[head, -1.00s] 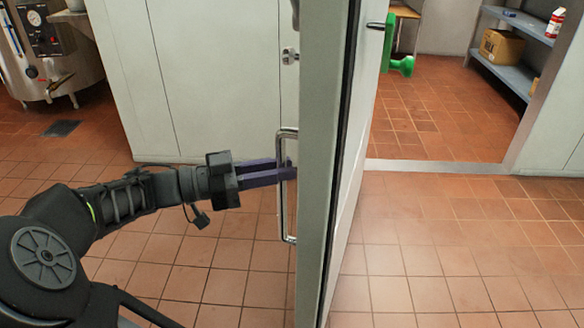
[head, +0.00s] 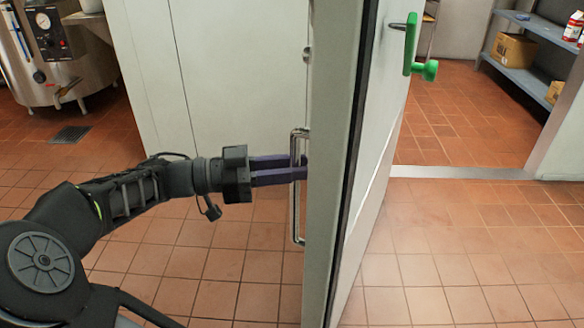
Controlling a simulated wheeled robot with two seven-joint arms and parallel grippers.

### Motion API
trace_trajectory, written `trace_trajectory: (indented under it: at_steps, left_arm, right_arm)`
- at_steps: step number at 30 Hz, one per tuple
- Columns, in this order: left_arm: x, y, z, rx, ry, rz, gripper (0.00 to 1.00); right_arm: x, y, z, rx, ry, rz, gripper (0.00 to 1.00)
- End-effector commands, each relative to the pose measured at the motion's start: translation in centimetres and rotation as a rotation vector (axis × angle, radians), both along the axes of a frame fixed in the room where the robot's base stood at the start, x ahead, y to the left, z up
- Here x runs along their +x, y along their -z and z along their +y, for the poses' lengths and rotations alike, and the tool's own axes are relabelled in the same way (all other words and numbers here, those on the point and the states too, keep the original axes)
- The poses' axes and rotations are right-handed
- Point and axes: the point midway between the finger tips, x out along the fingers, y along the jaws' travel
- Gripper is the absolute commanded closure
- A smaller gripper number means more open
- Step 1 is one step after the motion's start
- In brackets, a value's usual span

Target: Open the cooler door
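The cooler door (head: 335,120) is a pale panel seen nearly edge-on in the middle of the head view. It stands swung open, with the doorway to its right. A metal bar handle (head: 296,222) is on its left face. My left gripper (head: 300,168) reaches in from the left at the handle, its purple fingers passing by the bar. The fingertips are partly hidden behind the bar and door edge, so I cannot tell whether they grip it. A green release handle (head: 411,52) is on the door's inner face. My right gripper is not in view.
The open doorway shows a tiled floor (head: 455,120) and a blue-grey shelf (head: 530,60) with a cardboard box (head: 513,49). A steel kettle (head: 60,60) stands at the far left. The tiled floor right of the door is clear.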

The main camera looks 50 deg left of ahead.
Motion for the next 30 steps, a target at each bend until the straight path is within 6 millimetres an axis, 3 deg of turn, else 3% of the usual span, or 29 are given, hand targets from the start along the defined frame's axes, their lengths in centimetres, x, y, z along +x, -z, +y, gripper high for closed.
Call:
trace_trajectory:
  at_steps: [7, 17, 30]
  left_arm:
    - [0.0, 0.0, 0.0, 0.000, -0.001, 0.000, 0.60]
    - [-0.4, 0.0, 0.1, 0.001, 0.002, 0.000, 0.60]
    - [-5.6, -0.4, 3.2, 0.002, 0.002, -0.006, 0.60]
  right_arm:
    - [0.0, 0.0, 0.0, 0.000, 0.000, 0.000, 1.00]
    - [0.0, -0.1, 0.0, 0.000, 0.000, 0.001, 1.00]
    - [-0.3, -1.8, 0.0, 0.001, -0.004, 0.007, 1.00]
